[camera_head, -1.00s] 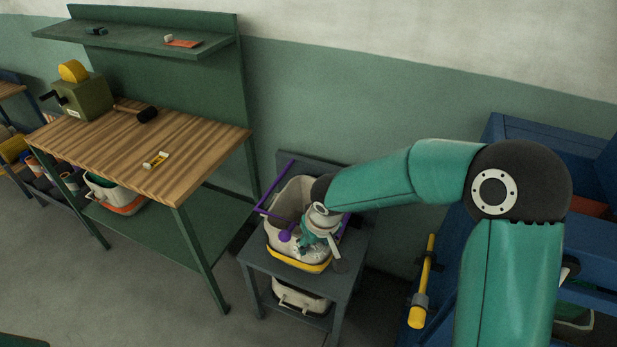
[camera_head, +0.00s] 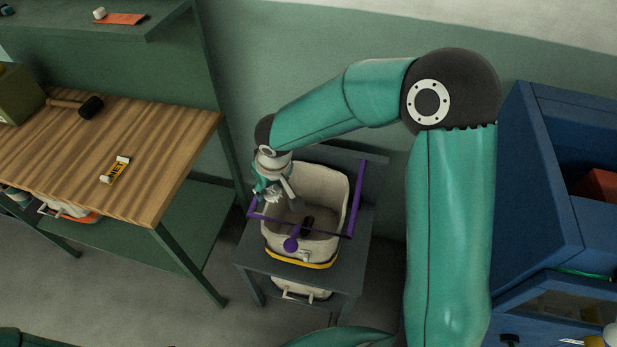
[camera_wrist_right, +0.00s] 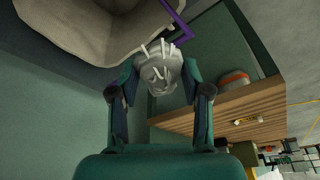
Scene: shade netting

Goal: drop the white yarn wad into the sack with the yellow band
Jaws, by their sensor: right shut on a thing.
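The cream sack with the yellow band (camera_head: 335,185) stands open on a small grey stand, with a purple frame around its mouth. A dark thing shows inside it, and a purple knob hangs at its front. My right gripper (camera_head: 270,190) is above the sack's left rim, pointing down. In the right wrist view it is shut on the white yarn wad (camera_wrist_right: 160,72), a pale grey-white bundle with stubby strands. There the sack (camera_wrist_right: 80,30) lies at upper left, and the wad appears beside its mouth, not over its middle. My left gripper is out of view.
A wooden-topped workbench (camera_head: 150,140) at left holds a mallet (camera_head: 90,107) and a yellow-labelled item (camera_head: 116,170). Another pale sack (camera_head: 300,292) is under the stand (camera_head: 345,270). A blue cabinet (camera_head: 535,180) stands at right. A green wall is behind.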

